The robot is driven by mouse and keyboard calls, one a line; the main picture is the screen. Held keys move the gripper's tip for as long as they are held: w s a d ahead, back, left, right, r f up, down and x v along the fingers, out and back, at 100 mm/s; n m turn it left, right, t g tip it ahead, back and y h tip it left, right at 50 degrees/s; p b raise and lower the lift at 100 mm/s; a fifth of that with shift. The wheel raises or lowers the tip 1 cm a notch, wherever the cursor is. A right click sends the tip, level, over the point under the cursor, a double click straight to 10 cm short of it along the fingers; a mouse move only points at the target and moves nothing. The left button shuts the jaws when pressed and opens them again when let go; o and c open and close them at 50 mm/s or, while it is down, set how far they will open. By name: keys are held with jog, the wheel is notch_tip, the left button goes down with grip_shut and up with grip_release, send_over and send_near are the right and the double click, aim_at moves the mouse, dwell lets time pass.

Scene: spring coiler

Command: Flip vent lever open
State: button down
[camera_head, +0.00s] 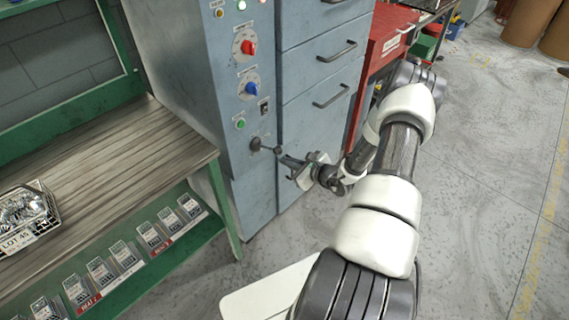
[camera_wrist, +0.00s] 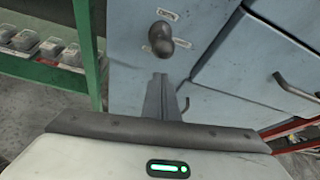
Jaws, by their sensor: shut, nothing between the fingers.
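The vent lever (camera_head: 257,145) is a dark lever with a rounded knob, low on the narrow control column of the blue-grey cabinet. In the wrist view its knob (camera_wrist: 161,40) points towards the camera, below a small label whose text is hard to read. Another small label sits to its right. My gripper (camera_head: 281,157) is shut and empty, just right of the lever in the head view. In the wrist view the shut fingers (camera_wrist: 160,80) point at the panel just below the knob. I cannot tell whether they touch it.
The control column carries a red knob (camera_head: 243,45), a blue knob (camera_head: 247,88) and a green button (camera_head: 239,124). Grey drawers (camera_head: 318,55) with protruding handles stand to the right. A wooden-topped green bench (camera_head: 100,165) stands at left. The floor at right is open.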

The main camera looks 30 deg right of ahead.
jog(key=p+v, duration=0.1)
jog(key=v, duration=0.9)
jog(key=shift+f, duration=0.35)
